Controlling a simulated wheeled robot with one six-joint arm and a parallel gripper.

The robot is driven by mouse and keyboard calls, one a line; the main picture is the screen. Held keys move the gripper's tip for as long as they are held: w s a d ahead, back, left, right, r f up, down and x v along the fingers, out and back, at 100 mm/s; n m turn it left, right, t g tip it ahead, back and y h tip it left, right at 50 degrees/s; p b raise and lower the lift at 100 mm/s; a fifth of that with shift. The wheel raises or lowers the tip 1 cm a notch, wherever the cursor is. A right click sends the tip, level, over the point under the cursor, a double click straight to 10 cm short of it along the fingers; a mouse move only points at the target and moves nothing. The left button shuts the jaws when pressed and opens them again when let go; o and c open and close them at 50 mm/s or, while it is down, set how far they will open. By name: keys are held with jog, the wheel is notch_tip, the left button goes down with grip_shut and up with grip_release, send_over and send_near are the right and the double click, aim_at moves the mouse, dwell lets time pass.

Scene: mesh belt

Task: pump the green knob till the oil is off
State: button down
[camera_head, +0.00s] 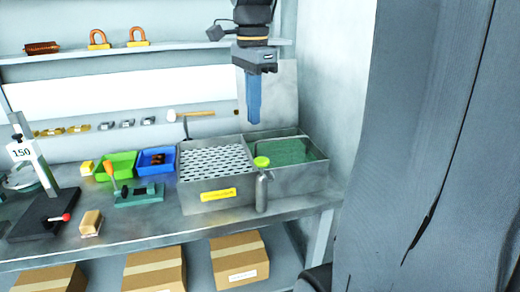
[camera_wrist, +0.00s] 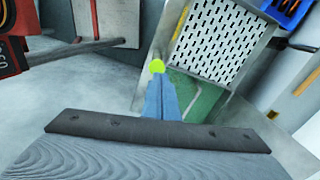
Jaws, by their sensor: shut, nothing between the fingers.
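The green knob (camera_head: 262,162) tops a grey upright pump cylinder (camera_head: 262,192) at the front of a metal tank (camera_head: 225,205). The tank has a perforated tray (camera_head: 215,160) on the left and a green basin (camera_head: 290,150) on the right. My gripper (camera_head: 254,120) points down above the tank, higher than the knob and apart from it in the head view. Its blue fingers are shut and empty. In the wrist view the knob (camera_wrist: 157,66) shows just beyond the fingertips (camera_wrist: 158,80). I see no part on the perforated tray and cannot make out any oil.
A brush (camera_head: 91,222) lies near the front edge. A grey panel (camera_head: 410,150) fills the right.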

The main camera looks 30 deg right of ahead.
aim_at(261, 161)
jog(key=r+m, duration=0.1)
jog(key=d+r+m, duration=0.1)
jog(key=r, duration=0.1)
jog(key=shift+s+d+r+m, duration=0.2)
jog(key=shift+r+m, duration=0.1)
jog(key=shift+f, duration=0.1)
notch_tip(261, 161, down, 14)
jog(key=p, duration=0.3)
jog(key=shift+d+p, duration=0.1)
jog(key=shift+p, duration=0.25)
jog(key=shift+f+b, duration=0.55)
jog(key=shift+f, duration=0.95)
jog(key=shift+s, duration=0.1)
